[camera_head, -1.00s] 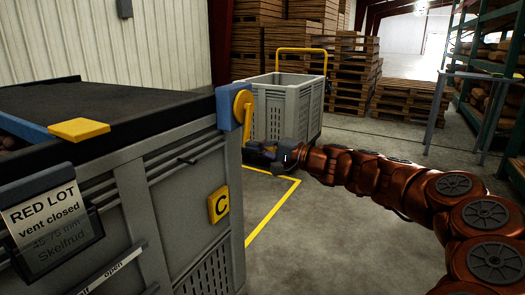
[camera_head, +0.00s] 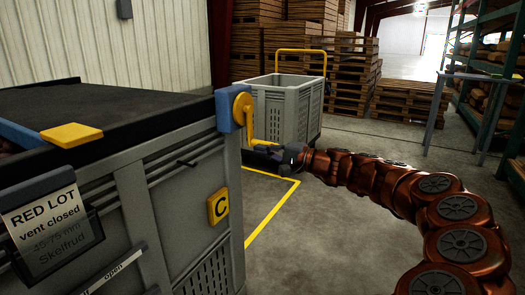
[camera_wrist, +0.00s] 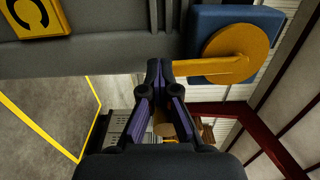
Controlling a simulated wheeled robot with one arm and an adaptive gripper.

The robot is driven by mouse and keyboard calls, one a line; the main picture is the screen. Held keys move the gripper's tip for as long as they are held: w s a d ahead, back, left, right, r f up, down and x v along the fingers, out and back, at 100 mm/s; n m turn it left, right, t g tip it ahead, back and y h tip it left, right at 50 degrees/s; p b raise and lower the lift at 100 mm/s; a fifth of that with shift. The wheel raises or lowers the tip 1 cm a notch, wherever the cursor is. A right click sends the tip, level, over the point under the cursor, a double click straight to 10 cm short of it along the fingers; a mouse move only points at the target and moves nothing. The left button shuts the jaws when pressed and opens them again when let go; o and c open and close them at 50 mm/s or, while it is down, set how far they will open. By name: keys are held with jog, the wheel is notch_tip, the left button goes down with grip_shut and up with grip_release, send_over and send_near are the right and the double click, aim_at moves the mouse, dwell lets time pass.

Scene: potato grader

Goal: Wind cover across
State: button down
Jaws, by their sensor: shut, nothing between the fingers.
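The dark cover (camera_head: 150,103) lies over most of the visible top of the grey bin (camera_head: 150,205). Its near edge has a blue bar (camera_head: 22,133) with a yellow block (camera_head: 71,135). A yellow crank (camera_head: 243,107) sits on a blue bracket (camera_head: 227,112) at the bin's corner, its arm hanging down. In the wrist view the crank disc (camera_wrist: 228,57) and arm show against the blue mount. My gripper (camera_head: 262,155) is at the arm's lower end. In the wrist view my gripper (camera_wrist: 159,68) has its fingertips together beside the arm's end; whether they touch is unclear.
A yellow C plate (camera_head: 218,206) is on the bin's side. Another grey bin (camera_head: 285,112) stands behind, with pallets (camera_head: 408,102) beyond. The floor (camera_head: 330,235) at right is open.

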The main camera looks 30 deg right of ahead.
jog(key=w+d+r+p, duration=0.4)
jog(key=d+r+p, duration=0.4)
jog(key=r+p, duration=0.2)
jog(key=shift+w+r+p, duration=0.3)
jog(key=shift+w, duration=0.1)
dwell(0.8)
